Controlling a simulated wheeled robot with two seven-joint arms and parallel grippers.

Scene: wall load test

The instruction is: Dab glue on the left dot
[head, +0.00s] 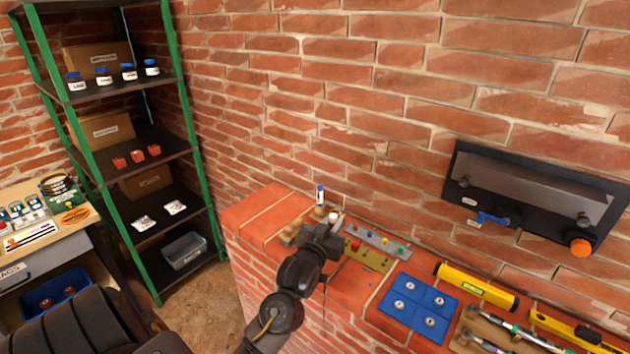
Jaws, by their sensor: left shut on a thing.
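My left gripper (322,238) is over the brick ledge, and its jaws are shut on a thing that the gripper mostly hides. A small white rounded piece (334,215) shows just beyond the jaws; I cannot tell whether it is part of the held thing. A small white bottle with a blue cap (320,196) stands upright just behind the gripper, near a wooden block (291,232). I cannot make out the left dot with certainty. My right gripper does not show.
The brick ledge (262,212) also bears a grey strip with coloured knobs (372,240), a brass-coloured plate (366,256), a blue panel (418,306), a yellow level (474,286) and hand tools. A black wall unit (490,190) hangs at right. Shelves (140,140) stand at left.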

